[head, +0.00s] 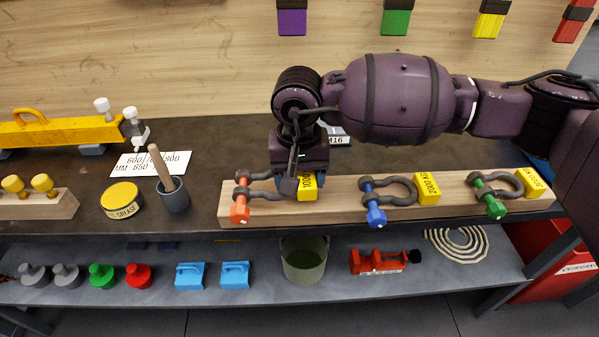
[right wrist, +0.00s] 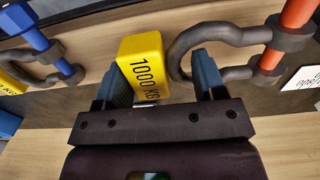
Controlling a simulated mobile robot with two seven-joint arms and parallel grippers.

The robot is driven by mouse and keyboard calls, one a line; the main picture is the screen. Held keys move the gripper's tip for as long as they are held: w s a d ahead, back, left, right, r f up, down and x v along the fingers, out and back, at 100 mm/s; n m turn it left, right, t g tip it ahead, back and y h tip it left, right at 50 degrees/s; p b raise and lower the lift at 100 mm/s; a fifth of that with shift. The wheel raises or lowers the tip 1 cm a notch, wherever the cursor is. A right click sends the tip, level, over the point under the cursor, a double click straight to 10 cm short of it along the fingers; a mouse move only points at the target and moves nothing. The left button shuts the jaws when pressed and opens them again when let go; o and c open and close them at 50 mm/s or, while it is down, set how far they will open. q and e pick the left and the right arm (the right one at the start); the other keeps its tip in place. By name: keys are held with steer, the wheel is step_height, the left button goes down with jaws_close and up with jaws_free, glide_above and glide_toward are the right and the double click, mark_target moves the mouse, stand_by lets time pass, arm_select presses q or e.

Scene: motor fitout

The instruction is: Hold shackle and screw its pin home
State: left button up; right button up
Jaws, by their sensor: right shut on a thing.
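The shackle with the orange pin (head: 240,203) lies at the left end of a wooden board, its dark bow (head: 265,194) pointing right to a yellow 1000 KG block (head: 307,188). My right gripper (head: 298,180) is down over the bow end and the block, shut on this shackle. In the right wrist view the block (right wrist: 143,65) and the bow end lie between the blue fingers (right wrist: 160,75); the exact contact is partly hidden. The orange pin (right wrist: 287,38) passes through the shackle ears. My left gripper is out of view.
Shackles with a blue pin (head: 374,207) and a green pin (head: 488,198) lie further right on the board (head: 340,208). A grease tin (head: 122,199) and a pot with a brush (head: 174,194) stand left. A lower shelf holds a bucket (head: 304,262) and other parts.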

steer(key=shift+f+b, duration=0.6)
steer(key=shift+f, duration=0.9)
steer(key=o, duration=1)
steer(key=c, duration=1)
